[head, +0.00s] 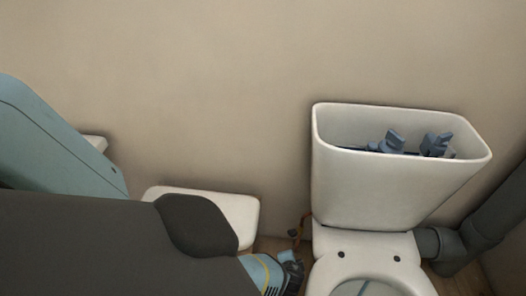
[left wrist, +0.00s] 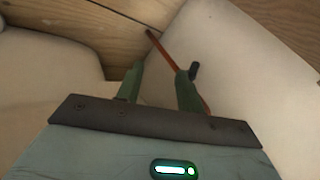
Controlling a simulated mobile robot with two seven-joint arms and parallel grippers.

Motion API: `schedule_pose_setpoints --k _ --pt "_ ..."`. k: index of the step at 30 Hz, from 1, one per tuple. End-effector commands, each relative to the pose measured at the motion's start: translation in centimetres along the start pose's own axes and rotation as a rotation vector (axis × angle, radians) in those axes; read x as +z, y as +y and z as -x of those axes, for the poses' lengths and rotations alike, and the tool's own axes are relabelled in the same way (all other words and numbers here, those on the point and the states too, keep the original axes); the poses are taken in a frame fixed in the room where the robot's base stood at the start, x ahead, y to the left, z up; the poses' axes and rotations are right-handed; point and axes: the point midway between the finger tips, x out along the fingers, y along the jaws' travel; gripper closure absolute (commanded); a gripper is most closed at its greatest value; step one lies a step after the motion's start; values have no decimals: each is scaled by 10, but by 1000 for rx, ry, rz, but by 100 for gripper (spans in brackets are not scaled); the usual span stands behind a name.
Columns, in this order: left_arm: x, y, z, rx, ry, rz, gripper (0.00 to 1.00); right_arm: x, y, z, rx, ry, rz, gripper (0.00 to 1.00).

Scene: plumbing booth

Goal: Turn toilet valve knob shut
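The valve knob (head: 293,233) is a small dark knob on a thin copper pipe (head: 304,222) low at the wall, left of the toilet tank. In the left wrist view the dark knob (left wrist: 194,71) shows just beyond the tip of the right-hand green finger, and the copper pipe (left wrist: 164,50) runs up to the left behind the fingers. My left gripper (left wrist: 160,70) is open, its fingers apart with nothing held. Whether the right-hand finger touches the knob or pipe I cannot tell. My right gripper is in neither view.
The white toilet tank (head: 370,185) stands open on the right with blue-grey fittings (head: 393,141) inside. The toilet bowl (head: 335,262) is below it. A white slab (head: 232,208) lies left of the pipe. A thick grey pipe (head: 480,225) is at the far right.

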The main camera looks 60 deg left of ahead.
Motion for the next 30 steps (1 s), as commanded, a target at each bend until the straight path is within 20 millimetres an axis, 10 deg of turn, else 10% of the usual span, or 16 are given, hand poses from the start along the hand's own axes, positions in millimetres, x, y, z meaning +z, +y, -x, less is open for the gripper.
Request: schedule_pose_setpoints --k 12,26,30 --pt "-31 -65 -15 -142 -2 14 63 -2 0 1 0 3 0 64" --pt "-28 -68 -97 -133 -3 11 63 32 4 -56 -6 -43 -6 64" --pt "-32 -75 -90 -46 -1 49 63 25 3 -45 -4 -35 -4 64"
